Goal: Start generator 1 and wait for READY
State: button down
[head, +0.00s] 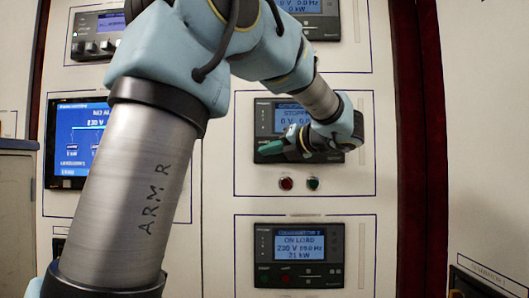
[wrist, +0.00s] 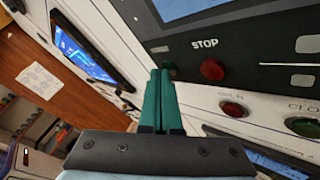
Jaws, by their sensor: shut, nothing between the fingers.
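The stopped generator's controller (head: 263,118) is in the middle of the cabinet. Its screen (head: 291,115) reads STOPPED and 0 V; my wrist partly covers it, and I cannot read the generator number. My gripper (head: 263,149) is at the lower left of this controller, its green fingers together and empty. In the wrist view the closed fingertips (wrist: 160,72) are at a dark green button (wrist: 171,72), which they partly hide. I cannot tell whether they touch it. A red button (wrist: 212,69) under the STOP label is just right of them.
Below are a red button (head: 286,183) and a green button (head: 313,183) on the cabinet. Lower, the Generator 2 controller (head: 263,270) reads ON LOAD, 230 V, 21 kW. A blue screen (head: 80,140) is at left. Another controller (head: 320,28) is above.

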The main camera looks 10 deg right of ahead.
jog(key=shift+w, duration=0.15)
dwell(0.4)
jog(key=shift+s+a, duration=0.2)
jog(key=shift+s, duration=0.65)
jog(key=shift+s, duration=0.1)
jog(key=s, duration=0.2)
jog(key=s+a, duration=0.1)
jog(key=s, duration=0.1)
jog(key=shift+s+p, duration=0.3)
jog(key=shift+s, duration=0.05)
dwell(0.3)
